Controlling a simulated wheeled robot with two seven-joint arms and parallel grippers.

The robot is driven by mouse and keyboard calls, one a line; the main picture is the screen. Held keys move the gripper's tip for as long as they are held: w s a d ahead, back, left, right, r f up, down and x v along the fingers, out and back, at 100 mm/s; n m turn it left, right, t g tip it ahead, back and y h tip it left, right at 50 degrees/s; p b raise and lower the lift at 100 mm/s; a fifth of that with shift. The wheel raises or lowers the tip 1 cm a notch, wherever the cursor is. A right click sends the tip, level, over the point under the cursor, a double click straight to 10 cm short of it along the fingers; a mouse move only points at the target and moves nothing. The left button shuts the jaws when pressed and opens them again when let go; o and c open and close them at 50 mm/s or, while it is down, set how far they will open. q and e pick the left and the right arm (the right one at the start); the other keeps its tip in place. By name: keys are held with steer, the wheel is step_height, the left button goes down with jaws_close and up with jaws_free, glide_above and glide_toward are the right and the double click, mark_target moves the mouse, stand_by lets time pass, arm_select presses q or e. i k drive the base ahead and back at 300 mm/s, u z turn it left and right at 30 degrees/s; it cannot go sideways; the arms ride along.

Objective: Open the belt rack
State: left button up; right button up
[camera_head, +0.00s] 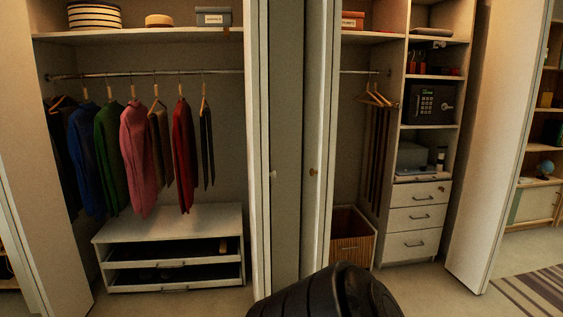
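Several long dark strips that look like belts (377,155) hang from wooden hangers on a short rail in the right closet section, beside the shelf column. I cannot tell from this view whether these are the belt rack. A low white unit (165,222) with two dark-fronted drawers or trays stands on the floor of the left closet section. Its upper tray (170,252) and lower tray (165,276) look dark inside, and small items show in the upper one. Neither of my grippers is in view.
Folded door panels (287,140) with small knobs divide the two closet sections. Coats and shirts (138,155) hang at left. A safe (432,104), white drawers (417,219) and a wicker basket (350,238) stand at right. An open door (500,150) and striped rug (540,292) lie farther right.

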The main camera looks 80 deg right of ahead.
mark_target(399, 107)
steer(key=z, duration=3.4)
steer(key=i, duration=0.45)
steer(key=z, duration=0.15)
